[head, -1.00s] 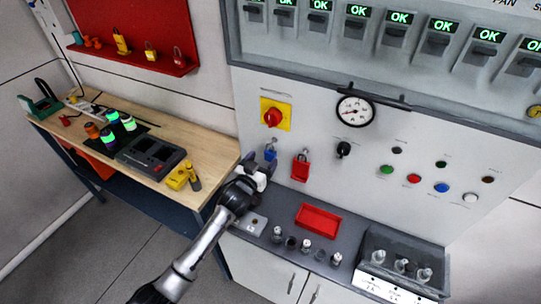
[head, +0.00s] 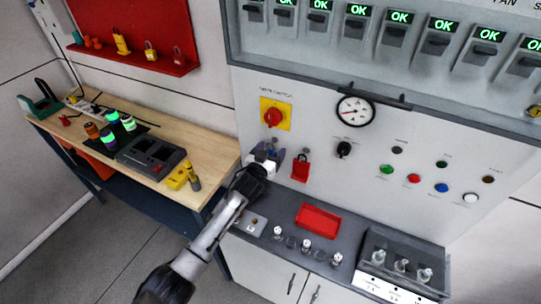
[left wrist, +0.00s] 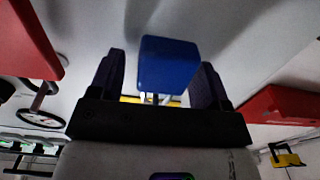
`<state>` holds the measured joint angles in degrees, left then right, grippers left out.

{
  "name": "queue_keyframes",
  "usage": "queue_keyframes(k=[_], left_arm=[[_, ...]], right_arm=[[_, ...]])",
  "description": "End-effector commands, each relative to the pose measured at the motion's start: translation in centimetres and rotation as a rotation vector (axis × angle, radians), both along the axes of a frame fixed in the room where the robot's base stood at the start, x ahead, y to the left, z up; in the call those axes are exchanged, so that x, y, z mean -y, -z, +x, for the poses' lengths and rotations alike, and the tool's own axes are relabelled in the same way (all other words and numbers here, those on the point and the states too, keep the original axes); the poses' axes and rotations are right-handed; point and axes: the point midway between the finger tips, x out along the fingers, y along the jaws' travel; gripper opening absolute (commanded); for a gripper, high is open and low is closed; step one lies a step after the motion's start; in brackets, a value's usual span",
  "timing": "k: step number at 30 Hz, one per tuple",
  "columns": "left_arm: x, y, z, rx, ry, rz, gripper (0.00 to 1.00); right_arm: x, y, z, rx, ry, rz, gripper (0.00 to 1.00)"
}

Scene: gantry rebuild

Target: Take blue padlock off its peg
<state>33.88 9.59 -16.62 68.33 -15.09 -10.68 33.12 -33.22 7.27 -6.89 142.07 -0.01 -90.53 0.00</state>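The blue padlock (left wrist: 168,65) hangs by its shackle on the grey panel, below the yellow-plated red rotary switch (head: 273,117). My left gripper (head: 267,153) is up at the panel at the padlock. In the left wrist view its two dark fingers (left wrist: 158,85) are apart, one on each side of the padlock. A gap shows on the left side of the body; on the right I cannot tell whether the finger touches. In the head view the gripper mostly hides the padlock. My right gripper is not in view.
A red padlock (head: 300,167) hangs close to the right of my left gripper. Below are a dark counter with a red tray (head: 318,221) and several small knobs. A wooden bench (head: 213,146) stands to the left. A gauge (head: 355,110) is up and right.

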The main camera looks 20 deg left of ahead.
Motion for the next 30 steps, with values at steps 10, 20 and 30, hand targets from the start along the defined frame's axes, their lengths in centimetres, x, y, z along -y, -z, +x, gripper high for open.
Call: queue_keyframes(k=[10,20,30], left_arm=[[0.0,0.0,0.0,0.0,0.0,0.0,0.37],[0.0,0.0,0.0,0.001,0.0,0.0,0.17],[0.0,-1.4,0.0,0.004,0.001,0.002,0.17]], right_arm=[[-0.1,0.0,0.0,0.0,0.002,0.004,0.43],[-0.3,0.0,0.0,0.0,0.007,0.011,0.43],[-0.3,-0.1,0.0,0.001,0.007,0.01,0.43]])
